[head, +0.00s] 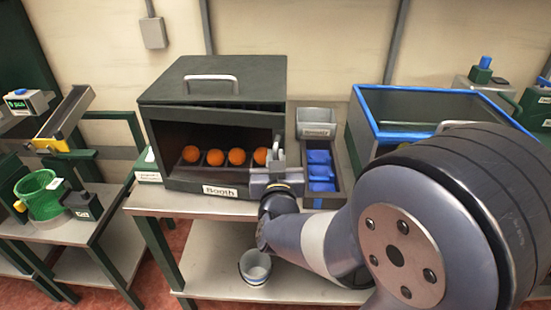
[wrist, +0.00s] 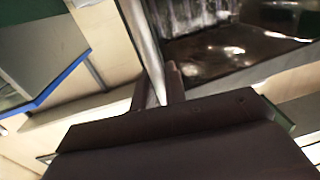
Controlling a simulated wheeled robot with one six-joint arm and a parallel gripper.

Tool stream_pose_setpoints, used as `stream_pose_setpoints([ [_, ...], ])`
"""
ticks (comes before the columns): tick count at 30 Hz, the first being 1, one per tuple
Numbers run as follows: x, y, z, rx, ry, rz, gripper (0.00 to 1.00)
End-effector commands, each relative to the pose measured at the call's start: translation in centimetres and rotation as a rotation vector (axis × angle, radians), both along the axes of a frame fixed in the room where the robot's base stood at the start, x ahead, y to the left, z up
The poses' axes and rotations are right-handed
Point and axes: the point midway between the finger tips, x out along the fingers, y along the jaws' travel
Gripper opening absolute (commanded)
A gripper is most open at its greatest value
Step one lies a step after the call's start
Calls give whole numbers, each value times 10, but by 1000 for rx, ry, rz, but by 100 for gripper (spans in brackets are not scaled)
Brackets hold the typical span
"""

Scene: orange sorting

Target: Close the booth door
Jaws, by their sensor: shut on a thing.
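The booth (head: 165,185) is a dark green box on the table, labelled "Booth". Its front is open, and several oranges (head: 237,157) sit in a row inside. A silver handle (head: 212,78) is on its sloped top. My gripper (head: 279,160) is at the booth's front right corner. In the wrist view my gripper (wrist: 158,92) has its fingers on either side of a pale metal handle bar (wrist: 143,40) and is shut on it. The door panel itself is hard to make out, and my wrist covers the lower right front corner.
Farther right is a blue-rimmed case (head: 372,115), partly behind my arm. A white bucket (head: 255,267) stands on the lower shelf. A green cylinder (head: 42,195) stands on the left table.

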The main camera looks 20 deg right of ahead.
Motion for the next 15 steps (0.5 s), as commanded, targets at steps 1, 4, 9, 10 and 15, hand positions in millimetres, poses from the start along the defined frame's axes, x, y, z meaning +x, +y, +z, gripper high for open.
stream_pose_setpoints([
  [1, 0, 0, 0, 0, 0, 0, 0],
  [4, 0, 0, 0, 0, 0, 0, 0],
  [9, 0, 0, 0, 0, 0, 0, 0],
  [10, 0, 0, 0, 0, 0, 0, 0],
  [15, 13, -7, -3, 2, -3, -4, 0],
])
